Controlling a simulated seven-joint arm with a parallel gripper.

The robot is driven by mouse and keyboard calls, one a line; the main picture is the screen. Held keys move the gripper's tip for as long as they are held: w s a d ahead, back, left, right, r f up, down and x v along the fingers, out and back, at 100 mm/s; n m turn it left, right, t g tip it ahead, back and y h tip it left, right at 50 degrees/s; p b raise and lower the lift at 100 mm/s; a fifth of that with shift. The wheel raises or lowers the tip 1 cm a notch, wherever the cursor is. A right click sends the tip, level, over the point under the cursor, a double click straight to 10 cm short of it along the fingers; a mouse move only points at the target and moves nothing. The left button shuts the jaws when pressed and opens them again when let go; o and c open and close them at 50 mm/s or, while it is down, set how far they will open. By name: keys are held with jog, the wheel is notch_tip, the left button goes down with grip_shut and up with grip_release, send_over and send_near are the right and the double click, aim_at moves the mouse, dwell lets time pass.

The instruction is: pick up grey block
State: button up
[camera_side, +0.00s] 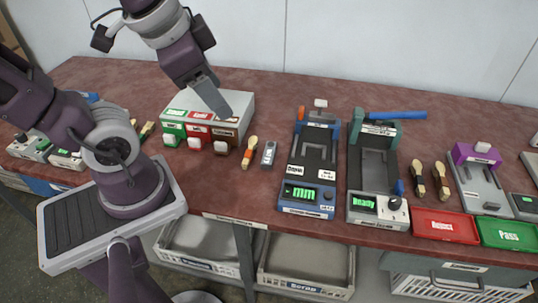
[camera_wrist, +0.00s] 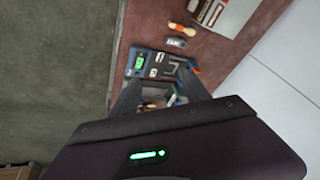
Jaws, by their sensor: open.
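My gripper (camera_side: 226,113) is up at the left, in front of the grey box with coloured labels, apart from the block. In the wrist view my gripper (camera_wrist: 160,96) is open, its fingers reaching over the blue-framed device. I see nothing held between them.
The labelled box (camera_side: 235,101) stands left of the block. A blue-framed device (camera_side: 305,205) with a green display stands close on its right, then a teal-topped device (camera_side: 375,170). Red (camera_side: 446,226) and green (camera_side: 508,234) trays lie far right. A narrow strip of table is clear before the block.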

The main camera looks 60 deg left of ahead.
jog(key=w+a+f+m+g+y, duration=0.2)
jog(key=w+a+f+m, duration=0.35)
jog(key=w+m, duration=0.25)
jog(key=m+g+h, duration=0.2)
jog(key=m, duration=1.4)
send_over(269, 152)
jog(key=s+d, duration=0.1)
notch_tip(269, 152, down, 19)
jog(key=shift+r, duration=0.2)
jog(key=f, duration=0.5)
jog(key=w+a+f, duration=0.1)
jog(key=f, duration=0.1)
jog(key=shift+f, duration=0.25)
jog(key=shift+c, duration=0.4)
grip_shut()
